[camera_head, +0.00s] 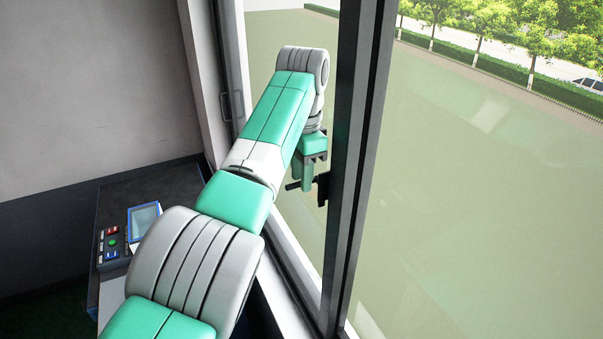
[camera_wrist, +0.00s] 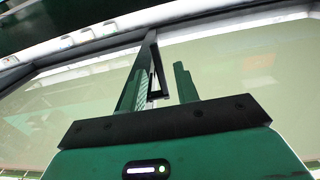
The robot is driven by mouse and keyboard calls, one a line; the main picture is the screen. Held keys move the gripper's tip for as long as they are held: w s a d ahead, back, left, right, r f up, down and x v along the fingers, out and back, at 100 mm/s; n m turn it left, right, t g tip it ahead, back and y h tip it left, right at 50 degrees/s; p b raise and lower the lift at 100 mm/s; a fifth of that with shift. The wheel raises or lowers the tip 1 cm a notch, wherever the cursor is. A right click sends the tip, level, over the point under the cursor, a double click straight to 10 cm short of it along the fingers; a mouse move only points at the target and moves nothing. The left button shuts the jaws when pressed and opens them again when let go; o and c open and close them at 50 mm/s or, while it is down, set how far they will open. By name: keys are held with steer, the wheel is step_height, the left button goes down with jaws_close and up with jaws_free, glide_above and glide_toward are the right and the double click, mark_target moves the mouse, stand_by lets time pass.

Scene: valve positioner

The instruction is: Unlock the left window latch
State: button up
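A small black window latch (camera_head: 323,188) sits on the dark upright frame between the panes. A short black lever end (camera_head: 292,186) shows left of it, partly hidden behind my gripper. My gripper (camera_head: 307,186) hangs at the latch with its fingers pointing down. In the wrist view my two green fingers stand apart, with a gap between their tips (camera_wrist: 163,72). A narrow black latch part (camera_wrist: 157,80) shows in that gap, in line with the dark frame. I cannot tell whether either finger touches it.
Another dark handle (camera_head: 231,106) is on the window frame at the left, beyond my arm. A control box with a blue-edged screen (camera_head: 145,222) and coloured buttons (camera_head: 112,241) stands at lower left. The dark upright frame (camera_head: 357,150) is close on my gripper's right.

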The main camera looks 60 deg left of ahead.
step_height(320, 180, up, 8)
steer(key=p, duration=0.5)
steer(key=shift+f, duration=0.15)
steer(key=shift+f, duration=0.1)
